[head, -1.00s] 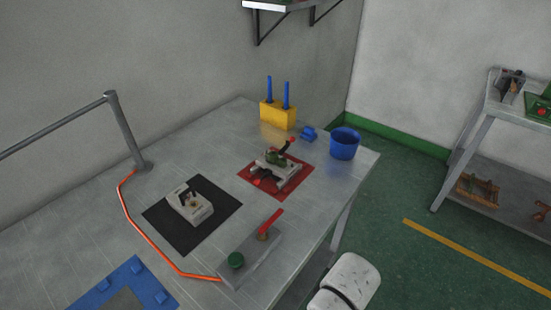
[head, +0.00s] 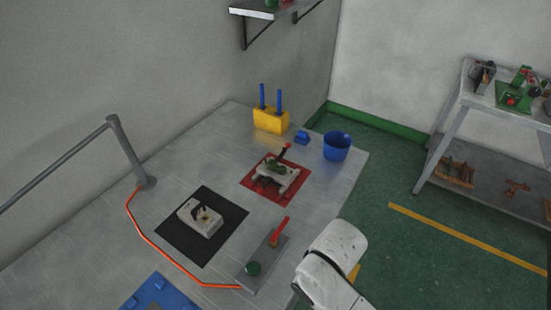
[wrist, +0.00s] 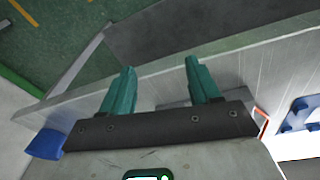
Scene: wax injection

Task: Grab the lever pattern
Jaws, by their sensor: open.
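A small green piece (head: 276,168), which may be the lever pattern, sits on the pale clamp fixture on the red mat (head: 249,184) in the head view. It is too small to make out its shape. My gripper (wrist: 160,67) shows in the wrist view with its two teal fingers apart and nothing between them. It is over the table's edge region, apart from the objects. The green piece does not show clearly in the wrist view, and the gripper is hidden in the head view.
A pale mould block (head: 201,216) sits on a black mat (head: 180,240). A blue cup (head: 337,147), small blue block (head: 302,137) and yellow block (head: 270,121) stand behind.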

